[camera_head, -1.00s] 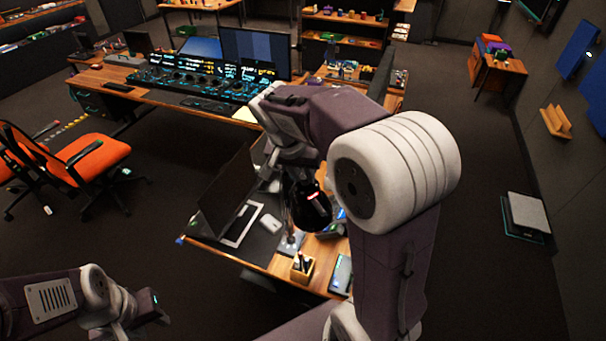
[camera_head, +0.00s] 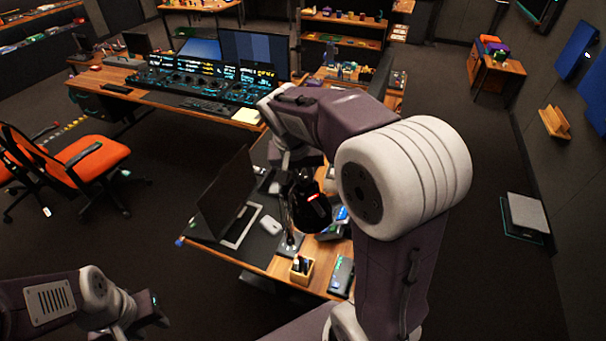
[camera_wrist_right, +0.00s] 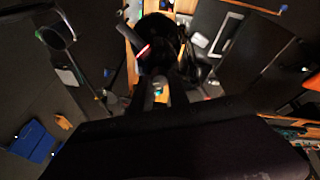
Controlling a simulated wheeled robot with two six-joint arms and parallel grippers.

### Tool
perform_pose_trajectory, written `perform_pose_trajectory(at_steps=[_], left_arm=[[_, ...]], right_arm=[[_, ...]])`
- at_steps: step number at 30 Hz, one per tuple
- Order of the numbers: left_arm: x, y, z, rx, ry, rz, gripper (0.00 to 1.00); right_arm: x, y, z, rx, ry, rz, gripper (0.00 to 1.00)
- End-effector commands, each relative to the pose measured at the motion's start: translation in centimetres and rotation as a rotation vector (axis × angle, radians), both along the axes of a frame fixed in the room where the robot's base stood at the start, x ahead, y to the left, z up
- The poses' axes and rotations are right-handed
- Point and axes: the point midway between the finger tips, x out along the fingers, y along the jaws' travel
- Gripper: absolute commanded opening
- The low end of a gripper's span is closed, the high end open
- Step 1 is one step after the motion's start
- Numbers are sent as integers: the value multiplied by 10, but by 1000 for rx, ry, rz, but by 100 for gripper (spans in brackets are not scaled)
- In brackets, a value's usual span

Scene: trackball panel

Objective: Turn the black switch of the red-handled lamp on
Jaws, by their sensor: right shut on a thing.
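The lamp has a round black head (camera_head: 308,210) with a short red strip, over the near desk beside the open laptop. In the right wrist view the dark lamp head (camera_wrist_right: 160,45) and red strip are close in front of my right gripper (camera_wrist_right: 158,88). That gripper is shut on the lamp, but darkness hides the exact contact. In the head view my right arm covers much of this spot. I cannot make out the black switch. My left gripper (camera_head: 150,308) is at the lower left, away from the desk; its fingers are unclear.
The laptop (camera_head: 222,195), a white mouse (camera_head: 270,224), a wooden pen holder (camera_head: 301,269) and a dark device (camera_head: 341,275) crowd the near desk (camera_head: 283,268). A console desk with monitors (camera_head: 253,55) stands behind. An orange chair (camera_head: 95,157) is at left; floor between is open.

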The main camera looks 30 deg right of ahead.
Motion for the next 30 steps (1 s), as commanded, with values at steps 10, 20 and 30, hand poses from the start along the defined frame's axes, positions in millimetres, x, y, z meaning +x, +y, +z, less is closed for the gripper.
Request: perform_pose_trajectory(at_steps=[10,20,30], left_arm=[[0,0,0,0,0,0,36],[0,0,-9,0,0,0,36],[0,0,-12,0,0,0,36]], right_arm=[[0,0,0,0,1,0,43],[-7,11,36,1,-6,2,43],[-19,24,84,0,0,0,43]])
